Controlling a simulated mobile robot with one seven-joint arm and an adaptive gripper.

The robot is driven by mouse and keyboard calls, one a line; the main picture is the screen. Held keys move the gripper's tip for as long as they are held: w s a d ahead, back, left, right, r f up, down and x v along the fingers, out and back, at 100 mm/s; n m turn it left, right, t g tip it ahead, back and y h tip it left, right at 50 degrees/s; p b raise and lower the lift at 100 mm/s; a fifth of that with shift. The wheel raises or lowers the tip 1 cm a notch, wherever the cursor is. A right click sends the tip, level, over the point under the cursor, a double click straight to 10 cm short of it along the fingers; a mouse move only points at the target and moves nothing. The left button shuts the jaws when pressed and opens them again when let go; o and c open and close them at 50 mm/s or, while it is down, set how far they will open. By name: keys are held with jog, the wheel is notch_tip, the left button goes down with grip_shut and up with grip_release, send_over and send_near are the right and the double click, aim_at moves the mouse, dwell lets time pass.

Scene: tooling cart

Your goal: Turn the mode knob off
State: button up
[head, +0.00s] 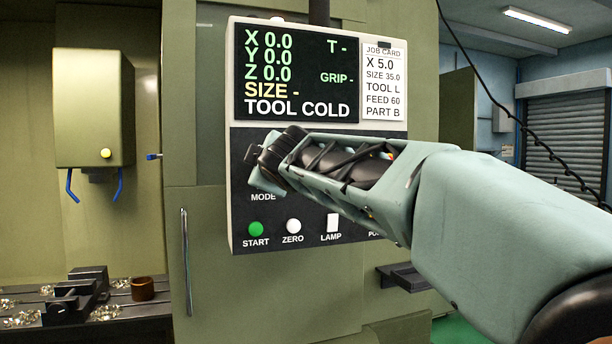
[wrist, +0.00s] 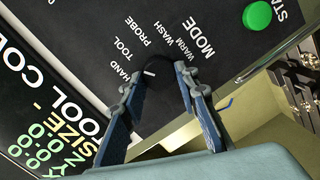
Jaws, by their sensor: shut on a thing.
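The mode knob (wrist: 160,72) is a dark round knob on the black control panel, with a short white mark on it. In the wrist view my gripper (wrist: 160,80) has its two blue-grey fingers on either side of the knob, shut on it. Around the knob are the labels HAND, TOOL, PROBE, WASH and WARM; no OFF label shows clearly. The white mark lies on the side toward HAND and TOOL, but its exact setting is hard to tell. In the head view my gripper (head: 264,168) reaches the panel just above the word MODE and hides the knob.
Below the knob are a green START button (head: 256,229), a white ZERO button (head: 293,226) and a LAMP switch (head: 333,222). The display (head: 298,75) above reads TOOL COLD. A job card (head: 384,85) is beside it. A vertical door handle (head: 186,260) stands left of the panel.

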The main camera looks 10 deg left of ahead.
jog(key=n+b, duration=0.1)
jog(key=n, duration=0.4)
jog(key=n+t+b, duration=0.1)
jog(key=n+b, duration=0.1)
jog(key=n, duration=0.3)
jog(key=shift+f+n+t, duration=0.2)
jog(key=shift+n+t, duration=0.1)
jog(key=shift+n, duration=0.1)
dwell(0.4)
jog(key=o, duration=1.1)
jog(key=shift+o, duration=0.2)
